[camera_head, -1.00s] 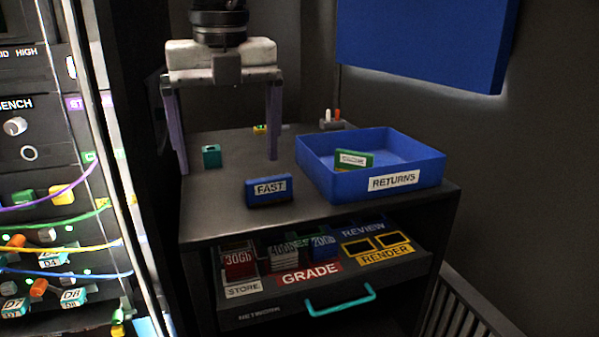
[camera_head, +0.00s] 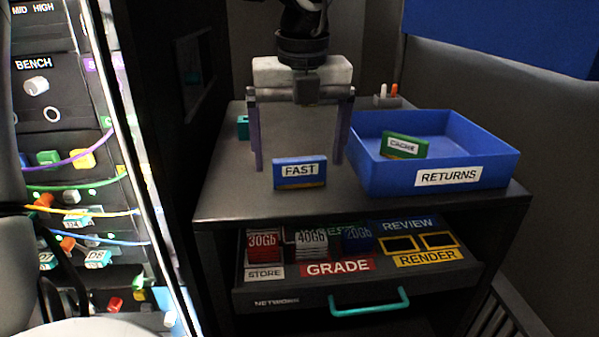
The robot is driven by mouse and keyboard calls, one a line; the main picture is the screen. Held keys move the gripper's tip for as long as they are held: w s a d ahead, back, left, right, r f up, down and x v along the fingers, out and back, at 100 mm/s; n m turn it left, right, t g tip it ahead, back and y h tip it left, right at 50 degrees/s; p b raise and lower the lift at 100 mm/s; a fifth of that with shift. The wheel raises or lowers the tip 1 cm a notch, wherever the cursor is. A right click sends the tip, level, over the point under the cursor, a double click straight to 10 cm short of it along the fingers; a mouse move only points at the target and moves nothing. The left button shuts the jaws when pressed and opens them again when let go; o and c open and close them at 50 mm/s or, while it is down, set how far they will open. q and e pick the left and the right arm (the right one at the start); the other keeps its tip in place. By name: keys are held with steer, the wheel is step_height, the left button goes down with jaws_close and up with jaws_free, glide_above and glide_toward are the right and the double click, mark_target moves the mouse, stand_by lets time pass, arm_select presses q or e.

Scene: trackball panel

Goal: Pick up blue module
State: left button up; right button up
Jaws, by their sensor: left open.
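A blue module labelled FAST (camera_head: 299,173) stands on the dark cart top, its label facing me. My left gripper (camera_head: 298,165) points down over it, open, with one purple-grey finger to each side of the module in the picture. Gaps show between the fingers and the module's ends; I cannot tell whether the fingertips are level with it in depth. Another blue module, labelled 20Gb (camera_head: 357,238), sits in the open drawer below. My right gripper is not in view.
A blue RETURNS bin (camera_head: 492,157) holding a green CACHE module (camera_head: 404,146) stands close on the right. A teal block (camera_head: 243,127) lies behind on the left. The open drawer (camera_head: 290,304) has a teal handle. A cabled rack (camera_head: 70,160) is at left.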

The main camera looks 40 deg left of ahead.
arm_select(q)
step_height(320, 180, down, 2)
steer(key=shift+w+a+f, duration=0.1)
steer(key=shift+c, duration=0.2)
steer(key=c, duration=0.9)
steer(key=shift+r, duration=0.2)
steer(key=shift+c, duration=0.2)
